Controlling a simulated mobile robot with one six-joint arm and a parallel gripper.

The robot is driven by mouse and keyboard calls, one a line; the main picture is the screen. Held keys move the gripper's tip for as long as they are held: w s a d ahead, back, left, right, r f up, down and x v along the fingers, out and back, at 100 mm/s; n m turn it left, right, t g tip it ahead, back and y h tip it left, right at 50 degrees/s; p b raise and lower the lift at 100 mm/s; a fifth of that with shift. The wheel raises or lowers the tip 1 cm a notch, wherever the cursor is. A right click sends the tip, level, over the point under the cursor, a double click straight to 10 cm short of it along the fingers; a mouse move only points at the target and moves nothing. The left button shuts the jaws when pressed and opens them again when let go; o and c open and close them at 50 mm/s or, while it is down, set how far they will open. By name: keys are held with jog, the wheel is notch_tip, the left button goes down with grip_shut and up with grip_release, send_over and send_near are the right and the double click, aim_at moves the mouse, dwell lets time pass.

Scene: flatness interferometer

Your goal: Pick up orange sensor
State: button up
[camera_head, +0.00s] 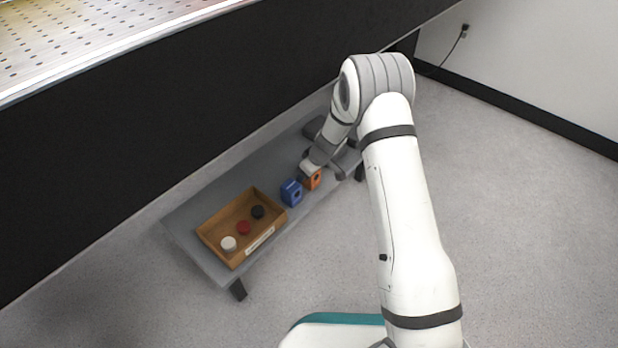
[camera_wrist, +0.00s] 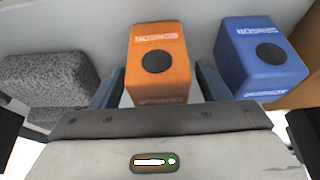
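The orange sensor (camera_wrist: 160,65), a small block with a black round spot, is at the centre of the wrist view. In the head view the orange sensor (camera_head: 312,180) stands on the low grey table, partly hidden by my gripper. My gripper (camera_wrist: 160,90) is open, with one blue-grey finger on each side of the orange sensor. Narrow pale gaps show between the fingers and its near end. In the head view my gripper (camera_head: 318,165) is low over the table at the sensor.
A blue sensor (camera_wrist: 262,58) stands close to the right finger; in the head view the blue sensor (camera_head: 291,193) is left of the orange one. A speckled grey block (camera_wrist: 48,78) lies to the left. A wooden tray (camera_head: 215,241) holds white, red and black round pieces.

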jog(key=c, duration=1.1)
jog(key=shift+r, duration=0.1)
